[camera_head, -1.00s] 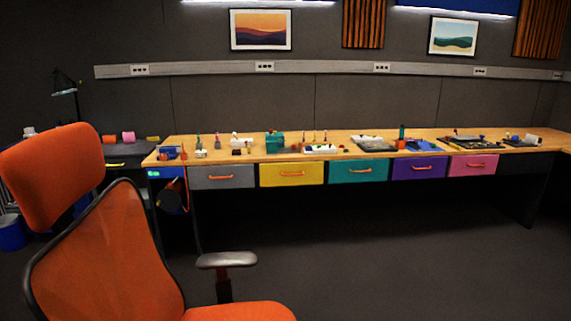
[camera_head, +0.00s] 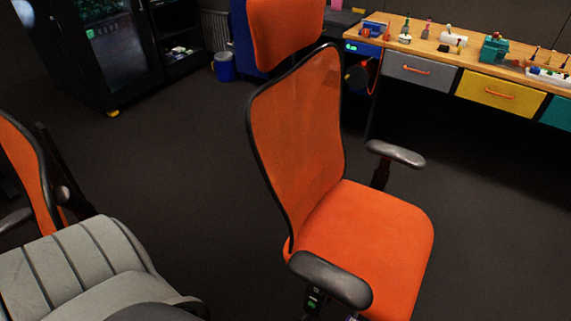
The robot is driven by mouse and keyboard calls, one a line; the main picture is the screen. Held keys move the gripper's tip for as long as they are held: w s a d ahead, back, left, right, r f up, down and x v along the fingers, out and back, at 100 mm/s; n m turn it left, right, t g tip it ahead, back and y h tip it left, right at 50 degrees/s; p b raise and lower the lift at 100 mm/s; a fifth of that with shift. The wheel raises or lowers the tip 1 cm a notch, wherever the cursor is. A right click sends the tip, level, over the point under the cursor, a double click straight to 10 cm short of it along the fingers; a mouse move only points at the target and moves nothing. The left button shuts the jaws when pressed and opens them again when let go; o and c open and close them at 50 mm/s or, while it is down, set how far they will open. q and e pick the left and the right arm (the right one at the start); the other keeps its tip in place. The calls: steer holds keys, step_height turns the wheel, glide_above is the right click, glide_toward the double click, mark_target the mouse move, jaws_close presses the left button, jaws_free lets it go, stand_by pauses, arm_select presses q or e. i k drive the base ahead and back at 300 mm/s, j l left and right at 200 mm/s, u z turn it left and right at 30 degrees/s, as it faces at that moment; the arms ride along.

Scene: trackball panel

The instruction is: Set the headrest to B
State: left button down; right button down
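The orange office chair stands in the middle of the view, with a mesh backrest (camera_head: 298,130), an orange seat (camera_head: 370,240) and grey armrests. Its orange headrest (camera_head: 284,32) is at the top of the view, above the backrest, and its upper part is cut off by the picture edge. No position letters show on the headrest or its post. Neither of my grippers is in view.
A second orange-backed chair (camera_head: 22,165) and a grey ribbed cushioned surface (camera_head: 75,265) are at the lower left. A workbench with drawers (camera_head: 500,92) runs along the upper right. A dark cabinet (camera_head: 105,45) and blue bin (camera_head: 224,67) are behind. Dark floor lies open between.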

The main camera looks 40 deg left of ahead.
mark_target(280, 30)
steer(key=u, duration=0.4)
steer(key=j+u, duration=0.1)
steer(key=u, duration=0.3)
steer(key=i+u, duration=0.1)
steer(key=u, duration=0.3)
